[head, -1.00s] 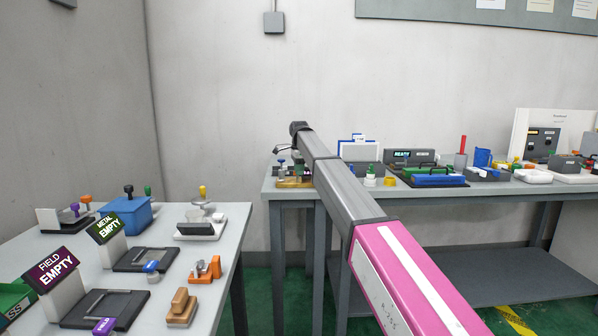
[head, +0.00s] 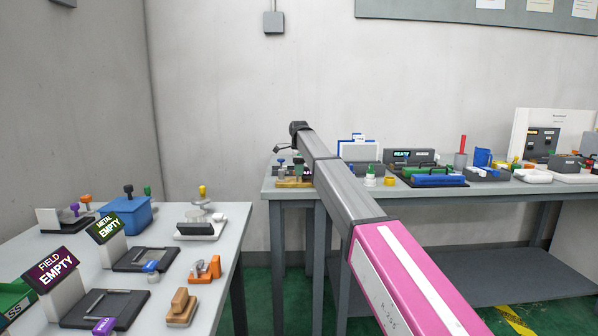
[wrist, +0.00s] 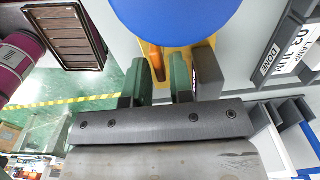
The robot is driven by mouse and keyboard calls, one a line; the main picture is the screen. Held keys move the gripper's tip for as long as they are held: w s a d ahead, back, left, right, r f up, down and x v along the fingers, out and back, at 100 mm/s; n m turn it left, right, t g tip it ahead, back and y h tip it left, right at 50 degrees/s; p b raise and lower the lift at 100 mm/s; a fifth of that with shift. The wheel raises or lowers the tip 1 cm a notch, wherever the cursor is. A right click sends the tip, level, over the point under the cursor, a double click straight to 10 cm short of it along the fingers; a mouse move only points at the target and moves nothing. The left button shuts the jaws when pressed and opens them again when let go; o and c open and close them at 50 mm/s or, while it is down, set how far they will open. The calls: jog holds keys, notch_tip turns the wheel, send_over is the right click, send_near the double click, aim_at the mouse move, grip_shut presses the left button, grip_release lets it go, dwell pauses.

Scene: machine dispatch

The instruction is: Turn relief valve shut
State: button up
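A yellow base (head: 293,183) with a blue knob (head: 281,161) stands at the left end of the back table, and I take it for the relief valve. In the wrist view a large blue disc (wrist: 185,18) fills the top, above a yellow body (wrist: 176,62) and a narrow orange part (wrist: 152,56). My gripper (wrist: 161,76) has its two green fingers apart, below the disc and close to the yellow body. The orange part reaches toward the gap between the fingers; I cannot tell whether it touches either one. My arm partly hides this spot in the head view.
A dark grey block (wrist: 207,72) stands right beside the fingers in the wrist view. The left table (head: 228,225) holds trays, signs and a blue box (head: 127,214). Green floor separates the tables.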

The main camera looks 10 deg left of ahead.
jog(key=shift+o, duration=0.6)
jog(key=shift+r, duration=0.15)
notch_tip(320, 180, up, 11)
jog(key=shift+f, duration=0.2)
jog(key=shift+s, duration=0.15)
